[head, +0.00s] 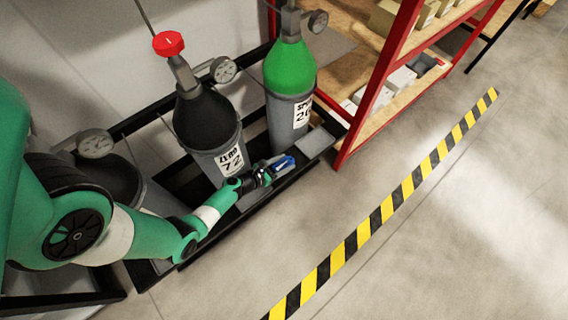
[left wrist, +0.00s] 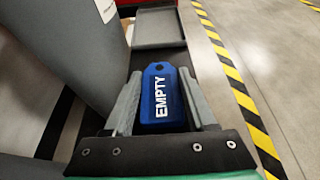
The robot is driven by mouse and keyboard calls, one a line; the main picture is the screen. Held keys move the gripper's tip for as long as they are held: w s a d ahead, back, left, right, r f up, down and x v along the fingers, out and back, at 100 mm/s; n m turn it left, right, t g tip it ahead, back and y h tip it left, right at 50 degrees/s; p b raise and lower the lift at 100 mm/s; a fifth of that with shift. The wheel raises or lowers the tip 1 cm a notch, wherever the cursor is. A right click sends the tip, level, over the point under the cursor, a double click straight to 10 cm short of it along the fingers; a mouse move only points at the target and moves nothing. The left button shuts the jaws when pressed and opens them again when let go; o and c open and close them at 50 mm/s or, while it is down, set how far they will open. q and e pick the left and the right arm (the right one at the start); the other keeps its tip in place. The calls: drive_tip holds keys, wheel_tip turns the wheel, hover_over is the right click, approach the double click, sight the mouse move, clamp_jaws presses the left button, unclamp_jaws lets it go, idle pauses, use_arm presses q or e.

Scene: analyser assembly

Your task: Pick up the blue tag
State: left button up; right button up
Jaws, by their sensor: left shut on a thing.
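The blue tag (left wrist: 161,96) has the white word EMPTY on it and sits between the two fingers of my left gripper (left wrist: 162,112) in the left wrist view. The gripper is shut on it. In the head view, the left gripper (head: 276,168) and the small blue tag (head: 284,162) are in front of the gas cylinders, over the black rack's front edge. I cannot tell whether the tag touches the rack. My right gripper is out of view.
A grey-black cylinder (head: 208,125) labelled ZERO 72 and a green-topped cylinder (head: 290,70) stand in the black rack. A grey tray (head: 316,144) is at the rack's right end. Red shelving (head: 380,75) stands beyond. The floor by the yellow-black stripe (head: 385,208) is clear.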

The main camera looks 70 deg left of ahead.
sight(284, 164)
use_arm(q)
drive_tip(key=shift+r+p, duration=0.55)
drive_tip(key=shift+r, duration=0.05)
wheel_tip(284, 164, up, 3)
drive_tip(key=p, duration=0.2)
drive_tip(key=shift+p, duration=0.3)
drive_tip(key=w+d+r+p, duration=0.3)
drive_tip(key=w+r+p, duration=0.2)
drive_tip(key=r, duration=0.1)
drive_tip(key=shift+d+r, duration=0.25)
drive_tip(key=w+d+r+p, duration=0.1)
drive_tip(key=w+d+r, duration=0.1)
drive_tip(key=w+d, duration=0.2)
drive_tip(key=w, duration=0.2)
drive_tip(key=shift+w+d+r, duration=0.15)
drive_tip(key=shift+w, duration=0.2)
drive_tip(key=shift+s, duration=0.15)
